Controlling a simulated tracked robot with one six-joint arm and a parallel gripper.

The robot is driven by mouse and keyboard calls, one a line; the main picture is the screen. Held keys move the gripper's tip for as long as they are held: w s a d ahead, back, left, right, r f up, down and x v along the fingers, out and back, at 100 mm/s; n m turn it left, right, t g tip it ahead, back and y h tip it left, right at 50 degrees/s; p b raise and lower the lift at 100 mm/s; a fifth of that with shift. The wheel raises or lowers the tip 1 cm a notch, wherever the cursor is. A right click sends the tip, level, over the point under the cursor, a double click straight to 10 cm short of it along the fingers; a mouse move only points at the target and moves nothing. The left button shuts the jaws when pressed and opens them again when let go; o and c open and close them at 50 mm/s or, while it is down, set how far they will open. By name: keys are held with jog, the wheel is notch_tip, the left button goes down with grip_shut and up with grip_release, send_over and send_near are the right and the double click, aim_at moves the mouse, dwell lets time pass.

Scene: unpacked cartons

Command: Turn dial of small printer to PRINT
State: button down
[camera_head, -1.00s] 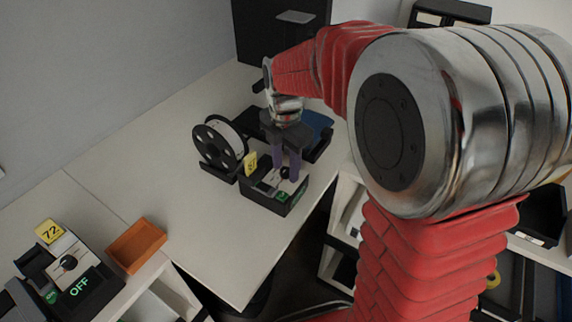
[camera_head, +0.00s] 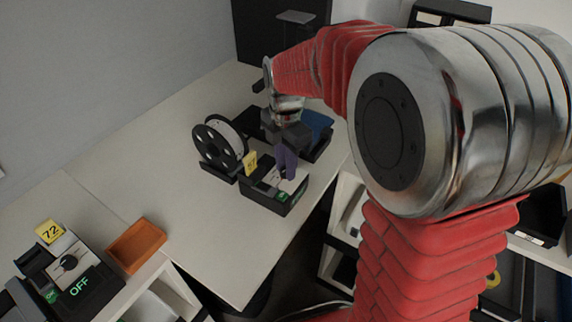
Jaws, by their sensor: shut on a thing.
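A small black printer (camera_head: 262,199) with a pale top panel and a yellow number tag stands near the right edge of the white table. My gripper (camera_head: 286,172) points down at its panel, with purple fingers shut on the dial; the fingers hide most of the dial. Small green lettering shows at the printer's front right, too small to read. Another similar black device (camera_head: 85,295) stands at the lower left, with a yellow 72 tag, a dark dial and a green OFF display.
A black spool holder (camera_head: 218,150) stands just behind and left of the small printer. A blue-topped dark tray (camera_head: 316,127) lies behind my gripper. An orange tray (camera_head: 137,246) sits at the left. The table (camera_head: 195,215) between is clear.

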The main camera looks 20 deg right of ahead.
jog(key=m, duration=0.8)
jog(key=shift+m, duration=0.4)
jog(key=m, duration=0.4)
jog(key=shift+r+m, duration=0.1)
jog(key=shift+m, duration=0.2)
jog(key=m, duration=0.4)
jog(key=shift+a+m, duration=0.1)
jog(key=shift+m, duration=0.2)
jog(key=m, duration=0.4)
jog(key=shift+w, duration=0.1)
jog(key=m, duration=0.9)
jog(key=shift+m, duration=2)
